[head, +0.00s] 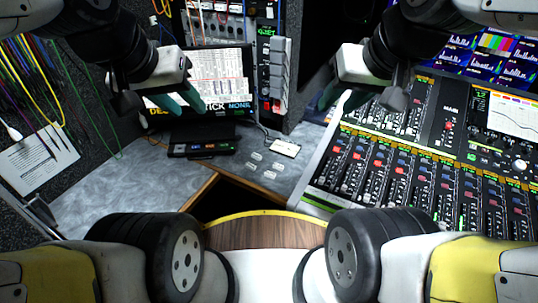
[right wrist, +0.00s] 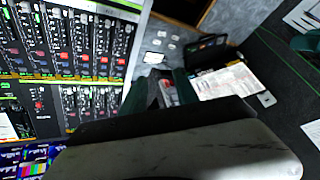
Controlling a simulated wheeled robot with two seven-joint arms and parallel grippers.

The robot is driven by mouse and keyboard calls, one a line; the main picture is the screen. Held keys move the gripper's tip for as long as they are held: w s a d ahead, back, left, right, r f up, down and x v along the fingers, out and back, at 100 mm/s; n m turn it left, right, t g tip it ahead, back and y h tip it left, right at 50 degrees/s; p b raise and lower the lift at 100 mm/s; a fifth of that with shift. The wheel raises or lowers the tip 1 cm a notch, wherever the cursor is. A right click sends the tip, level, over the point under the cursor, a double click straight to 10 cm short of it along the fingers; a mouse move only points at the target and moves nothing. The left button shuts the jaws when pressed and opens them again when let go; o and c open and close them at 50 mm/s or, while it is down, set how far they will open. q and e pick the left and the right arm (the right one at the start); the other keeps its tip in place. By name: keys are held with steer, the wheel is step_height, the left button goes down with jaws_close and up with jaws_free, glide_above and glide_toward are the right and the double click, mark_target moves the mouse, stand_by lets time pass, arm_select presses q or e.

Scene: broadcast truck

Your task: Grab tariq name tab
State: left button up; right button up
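Several small white name tabs (head: 256,156) lie loose on the grey desk, just right of the dark control box. Their lettering is too small to read, so I cannot tell which is Tariq's. They also show as small pale pieces in the right wrist view (right wrist: 172,46). My left gripper (head: 160,100) is open and empty in front of the monitor, up and left of the tabs. My right gripper (head: 365,100) is open and empty over the mixing console's left edge, up and right of the tabs. It also shows in the right wrist view (right wrist: 160,92).
A white card (head: 286,148) lies behind the tabs. A black control box (head: 201,148) stands below the monitor (head: 205,88). The mixing console (head: 400,165) fills the right side, with a raised pale edge. The desk at left (head: 110,190) is clear. Cables hang at far left.

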steer(key=o, duration=0.6)
steer(key=shift+w, duration=0.3)
steer(key=m+g+h, duration=0.3)
steer(key=m+g, duration=0.2)
glide_above(270, 173)
steer(key=s+a, duration=0.1)
step_height(270, 173, down, 36)
steer(key=r, duration=0.1)
steer(key=shift+w+d+f, duration=0.1)
steer(key=shift+d+f, duration=0.05)
steer(key=shift+f, duration=1.35)
steer(key=shift+w+d+f, duration=0.15)
steer(key=shift+f, duration=1.3)
steer(key=shift+w+d+f, duration=0.1)
steer(key=shift+d+f, duration=0.05)
steer(key=shift+f, duration=1.35)
